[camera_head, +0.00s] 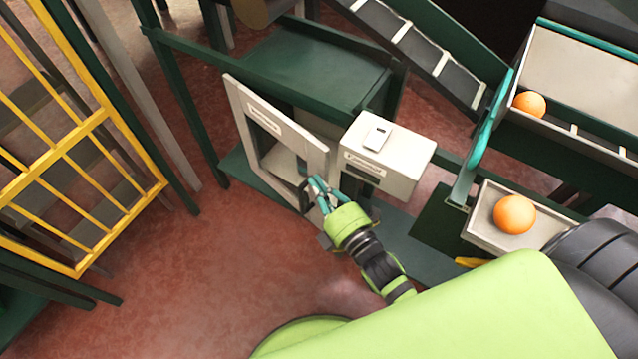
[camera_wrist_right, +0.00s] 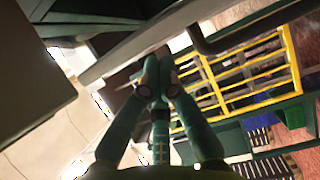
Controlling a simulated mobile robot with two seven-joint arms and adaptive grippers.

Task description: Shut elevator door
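The elevator door (camera_head: 312,151) is a pale, flat frame with a rectangular window and a label, left of centre in the head view. It stands upright beside a white box with a label, and a gap shows between their tops. My right gripper (camera_head: 318,187) is at the door's lower right edge. In the right wrist view the teal fingers (camera_wrist_right: 157,62) come together at their tips, in front of a pale edge. I cannot tell whether the door edge is between them. My left gripper is not in view.
The white box (camera_head: 400,163) carries a small device (camera_head: 377,137). One orange (camera_head: 514,214) sits in a tray (camera_head: 483,232) at right, another (camera_head: 530,103) on a chute above. A yellow barred gate (camera_head: 104,115) stands at left. Red floor (camera_head: 190,270) is open at lower left.

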